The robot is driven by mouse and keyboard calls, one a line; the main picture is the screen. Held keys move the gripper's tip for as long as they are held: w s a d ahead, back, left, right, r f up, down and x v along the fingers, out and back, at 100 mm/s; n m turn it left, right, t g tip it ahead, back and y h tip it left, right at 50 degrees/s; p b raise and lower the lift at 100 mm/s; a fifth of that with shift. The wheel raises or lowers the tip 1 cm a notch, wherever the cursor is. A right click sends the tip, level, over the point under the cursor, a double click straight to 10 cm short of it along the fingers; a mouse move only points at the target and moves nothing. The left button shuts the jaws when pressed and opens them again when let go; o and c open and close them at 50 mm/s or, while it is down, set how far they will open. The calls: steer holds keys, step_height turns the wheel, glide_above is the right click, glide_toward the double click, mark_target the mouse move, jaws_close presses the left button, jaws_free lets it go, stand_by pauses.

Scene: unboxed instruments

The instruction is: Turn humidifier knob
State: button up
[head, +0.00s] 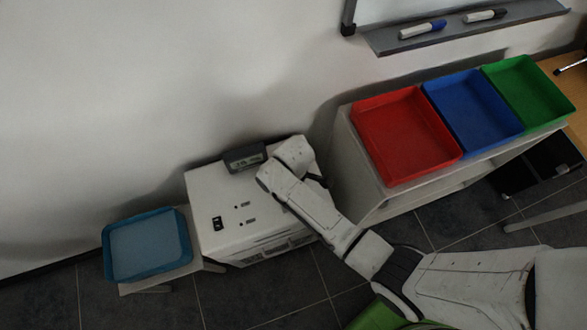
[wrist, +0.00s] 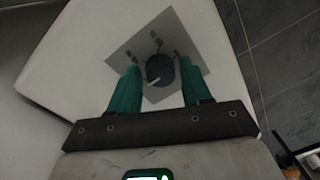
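The humidifier (head: 215,205) is a white box with a dark display on top, standing against the wall in the head view. Its top also fills much of the wrist view (wrist: 85,60). The knob (wrist: 160,70) is dark and round with a white pointer mark, set on a grey square plate. My gripper (wrist: 158,85) has two green fingers, spread apart on either side of the knob. I cannot tell whether the fingertips touch it. In the head view my arm reaches over the right part of the humidifier and hides the knob and the fingers.
A blue tray (head: 106,240) sits on a low stand left of the humidifier. Red (head: 405,135), blue (head: 470,105) and green (head: 528,92) trays stand on a white shelf (head: 372,200) to the right. A whiteboard ledge (head: 455,38) with markers is above. Dark tiled floor (head: 245,290) is in front.

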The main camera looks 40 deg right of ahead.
steer(key=c, duration=0.8)
steer(key=m+p, duration=0.2)
steer(key=m, duration=0.1)
steer(key=shift+r, duration=0.15)
steer(key=m+p, duration=0.1)
steer(key=m, duration=0.1)
steer(key=shift+m+p, duration=0.3)
steer(key=shift+p, duration=0.05)
steer(key=m+p, duration=0.2)
steer(key=m, duration=0.4)
steer(key=shift+a+t, duration=0.1)
steer(key=shift+t, duration=0.2)
